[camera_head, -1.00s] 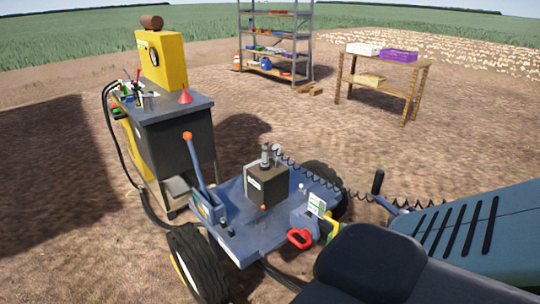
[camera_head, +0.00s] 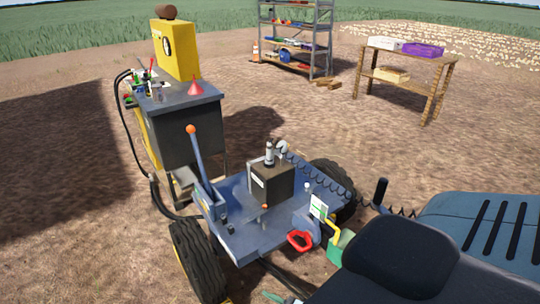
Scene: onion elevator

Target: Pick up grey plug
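I cannot single out a grey plug for certain. A small grey fitting (camera_head: 269,153) stands upright on top of a dark box (camera_head: 272,184) on the blue machine deck (camera_head: 240,238). A pale grey hooked piece (camera_head: 283,147) sits beside it, near where a black coiled cable (camera_head: 320,179) starts. The cable runs right toward the blue hood. Neither of my grippers is in view.
A black seat (camera_head: 393,258) and a blue slotted hood (camera_head: 490,232) fill the lower right. A dark cabinet (camera_head: 185,135) with a red funnel (camera_head: 195,88) stands left.

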